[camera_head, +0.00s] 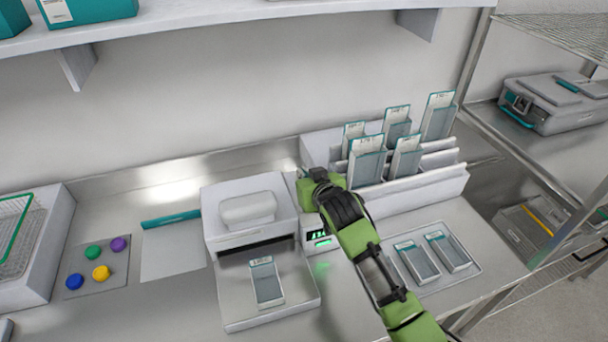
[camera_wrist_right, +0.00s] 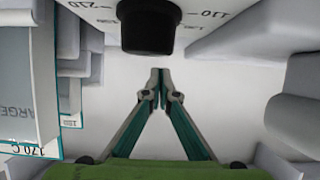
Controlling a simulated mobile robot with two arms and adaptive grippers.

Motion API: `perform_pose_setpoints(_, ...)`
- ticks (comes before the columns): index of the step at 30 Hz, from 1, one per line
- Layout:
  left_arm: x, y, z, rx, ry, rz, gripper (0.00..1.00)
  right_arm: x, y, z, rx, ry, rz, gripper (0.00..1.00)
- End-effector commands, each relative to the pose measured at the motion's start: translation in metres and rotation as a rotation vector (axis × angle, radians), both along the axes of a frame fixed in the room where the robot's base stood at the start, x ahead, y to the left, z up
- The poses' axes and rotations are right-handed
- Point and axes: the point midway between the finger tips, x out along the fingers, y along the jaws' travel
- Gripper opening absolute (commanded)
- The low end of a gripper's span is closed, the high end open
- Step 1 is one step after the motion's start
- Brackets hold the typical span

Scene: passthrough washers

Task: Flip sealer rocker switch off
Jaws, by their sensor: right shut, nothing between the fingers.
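The white sealer (camera_head: 250,240) stands on the counter, with a pouch (camera_head: 265,280) lying on its front tray. Its control box has a lit green display (camera_head: 320,237) on the right side. My right gripper (camera_head: 304,172) is behind the display, at the sealer's right rear; in the head view my wrist covers much of this area. In the right wrist view the fingers (camera_wrist_right: 160,75) are shut with nothing between them. A black knob (camera_wrist_right: 150,25) with temperature marks shows at the top there. I cannot make out the rocker switch in either view. My left gripper is not in view.
A white rack (camera_head: 430,185) with several pouches stands right of my wrist. A tray (camera_head: 462,245) with two pouches lies at the front right. Coloured buttons (camera_head: 101,272) are at the left. A shelf (camera_head: 250,18) runs above the counter.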

Motion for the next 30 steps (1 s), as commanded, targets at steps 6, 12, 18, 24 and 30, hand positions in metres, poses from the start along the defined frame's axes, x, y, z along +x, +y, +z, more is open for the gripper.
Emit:
perform_pose_setpoints(6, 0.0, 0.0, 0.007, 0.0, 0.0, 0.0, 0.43, -0.003, -0.001, -0.013, -0.001, -0.002, 0.001, 0.0)
perform_pose_setpoints(12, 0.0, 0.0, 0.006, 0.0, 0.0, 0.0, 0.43, -0.003, -0.001, -0.015, -0.001, -0.003, 0.001, 0.0)
perform_pose_setpoints(18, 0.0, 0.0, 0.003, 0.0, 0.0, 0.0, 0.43, -0.003, -0.001, -0.017, 0.002, -0.008, 0.0, 0.0)
perform_pose_setpoints(24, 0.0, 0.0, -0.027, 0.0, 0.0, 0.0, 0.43, -0.004, -0.001, -0.03, 0.029, -0.083, -0.001, 0.0)
perform_pose_setpoints(30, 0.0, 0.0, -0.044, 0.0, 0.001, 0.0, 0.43, -0.005, -0.001, -0.026, 0.058, -0.17, 0.0, 0.0)
